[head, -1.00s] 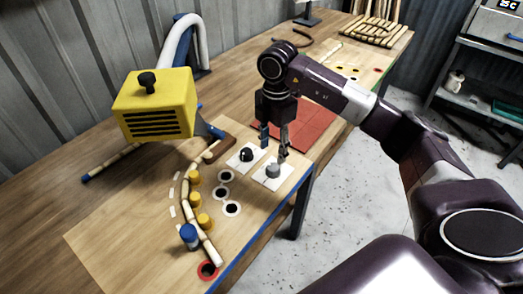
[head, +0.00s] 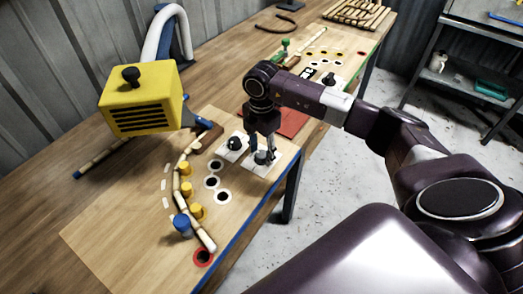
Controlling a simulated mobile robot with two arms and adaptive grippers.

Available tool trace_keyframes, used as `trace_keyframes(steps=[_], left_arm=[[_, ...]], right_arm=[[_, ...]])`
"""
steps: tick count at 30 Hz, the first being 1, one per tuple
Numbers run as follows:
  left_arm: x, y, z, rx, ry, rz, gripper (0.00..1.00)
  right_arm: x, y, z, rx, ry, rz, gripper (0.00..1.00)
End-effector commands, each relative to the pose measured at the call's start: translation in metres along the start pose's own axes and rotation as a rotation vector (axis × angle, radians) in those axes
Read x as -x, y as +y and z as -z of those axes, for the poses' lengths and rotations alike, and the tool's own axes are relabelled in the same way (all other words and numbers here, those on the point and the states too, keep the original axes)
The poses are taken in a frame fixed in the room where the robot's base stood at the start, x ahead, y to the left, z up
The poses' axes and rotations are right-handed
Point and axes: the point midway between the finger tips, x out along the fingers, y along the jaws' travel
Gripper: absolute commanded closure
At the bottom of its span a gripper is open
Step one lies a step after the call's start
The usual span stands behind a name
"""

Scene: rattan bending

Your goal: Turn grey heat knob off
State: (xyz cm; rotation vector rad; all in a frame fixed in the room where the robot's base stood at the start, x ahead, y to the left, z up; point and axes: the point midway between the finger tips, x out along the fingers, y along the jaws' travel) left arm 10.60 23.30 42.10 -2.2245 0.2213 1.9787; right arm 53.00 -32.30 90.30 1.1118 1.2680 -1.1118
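The grey heat knob (head: 261,158) stands on a white plate near the front right corner of the wooden work board. My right gripper (head: 262,153) points down over it, with one finger on either side of the knob. The fingers look spread, and I cannot tell whether they touch the knob. They hide part of its top and sides, so its pointer direction does not show. A black knob (head: 236,143) sits on another white plate just to the left. My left gripper is not in view.
A yellow heater (head: 140,105) with a black top knob hangs over the board's left side. A curved rattan rod (head: 179,185) runs past yellow pegs and a blue peg (head: 182,224). A red mat (head: 290,122) lies behind my gripper.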

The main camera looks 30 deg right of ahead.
Motion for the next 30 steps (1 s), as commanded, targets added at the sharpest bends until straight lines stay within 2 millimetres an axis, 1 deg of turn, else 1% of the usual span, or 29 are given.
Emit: trace_keyframes(steps=[1, 11, 20, 26, 30], left_arm=[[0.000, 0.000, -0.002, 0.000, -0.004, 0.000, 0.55], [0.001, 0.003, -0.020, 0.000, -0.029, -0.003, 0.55], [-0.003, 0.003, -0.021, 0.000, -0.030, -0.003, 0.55], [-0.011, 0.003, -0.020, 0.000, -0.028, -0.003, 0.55], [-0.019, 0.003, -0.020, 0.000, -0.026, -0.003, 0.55]], right_arm=[[0.000, 0.000, 0.000, 0.000, 0.000, 0.000, 0.60], [0.001, 0.000, 0.000, 0.000, 0.000, -0.001, 0.96], [0.000, 0.001, 0.000, 0.039, 0.000, -0.002, 0.96], [-0.001, 0.001, 0.000, 0.146, -0.001, -0.002, 0.96], [-0.001, 0.001, 0.000, 0.261, 0.000, -0.003, 0.96]])
